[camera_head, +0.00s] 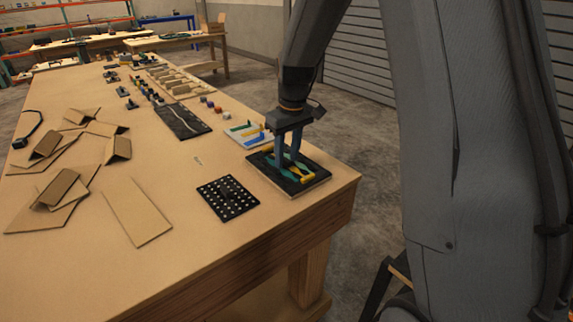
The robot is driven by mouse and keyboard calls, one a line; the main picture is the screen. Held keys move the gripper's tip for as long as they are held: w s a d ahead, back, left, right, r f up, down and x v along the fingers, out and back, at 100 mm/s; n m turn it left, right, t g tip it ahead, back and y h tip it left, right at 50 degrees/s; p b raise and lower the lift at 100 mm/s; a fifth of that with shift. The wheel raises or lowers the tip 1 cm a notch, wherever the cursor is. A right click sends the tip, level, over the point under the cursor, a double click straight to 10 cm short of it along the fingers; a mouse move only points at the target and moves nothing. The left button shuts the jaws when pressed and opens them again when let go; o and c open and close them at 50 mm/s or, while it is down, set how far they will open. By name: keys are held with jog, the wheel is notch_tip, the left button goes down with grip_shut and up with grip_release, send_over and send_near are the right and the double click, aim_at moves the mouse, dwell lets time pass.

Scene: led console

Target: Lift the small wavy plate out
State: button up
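A black board (316,181) lies near the table's right front corner, with teal and yellow pieces on it. A teal piece with a curved outline (301,182) shows at its front. I cannot tell for sure which piece is the small wavy plate. My gripper (286,165) points down over the middle of this board, its fingertips low among the pieces. Its two fingers stand apart, and they hide part of the board. Whether anything sits between the fingertips is too small to tell.
A black dotted plate (228,198) lies left of the board. A white tray (238,141) with coloured pieces and a black panel with a pale wavy strip (184,121) lie behind. Folded cardboard (62,188) covers the left.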

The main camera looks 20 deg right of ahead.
jog(key=shift+c, duration=0.2)
grip_shut()
notch_tip(320, 180, up, 10)
jog(key=b, duration=0.2)
notch_tip(320, 180, up, 4)
jog(key=p, duration=0.3)
send_over(287, 160)
dwell(0.4)
